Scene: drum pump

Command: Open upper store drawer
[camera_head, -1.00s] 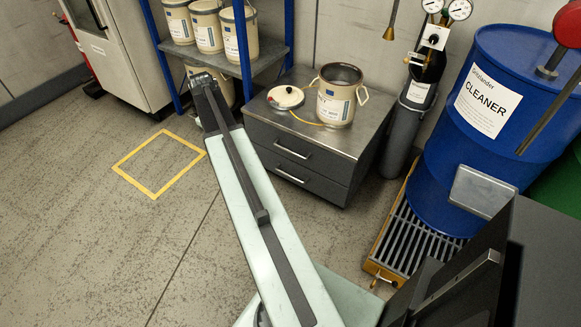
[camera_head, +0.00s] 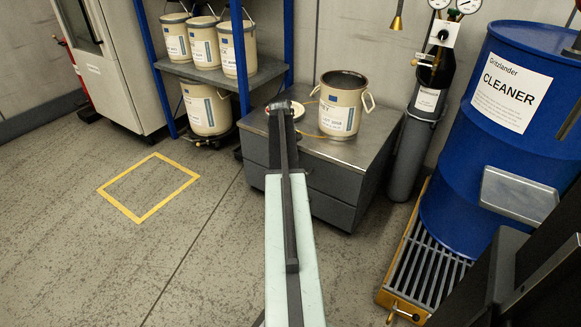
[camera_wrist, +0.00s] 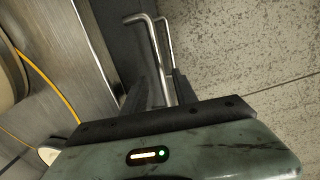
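The grey drawer cabinet (camera_head: 375,165) stands mid-picture in the head view. Its upper drawer (camera_head: 333,181) looks flush with the cabinet body; my arm covers the left part and its handle. My gripper is hidden behind the arm in the head view. In the wrist view my gripper's dark fingers (camera_wrist: 162,88) point at the drawer fronts. A bent metal handle (camera_wrist: 152,45) runs between the fingers, with a second bar (camera_wrist: 168,38) just beside it. I cannot tell whether the fingers press on the handle.
On the cabinet top stand an open bucket (camera_head: 340,105) and a lid, partly hidden by my arm. A gas cylinder (camera_head: 430,95) and a blue drum (camera_head: 455,170) on a grated pallet (camera_head: 425,265) are at right. The floor left, around the yellow square (camera_head: 148,187), is clear.

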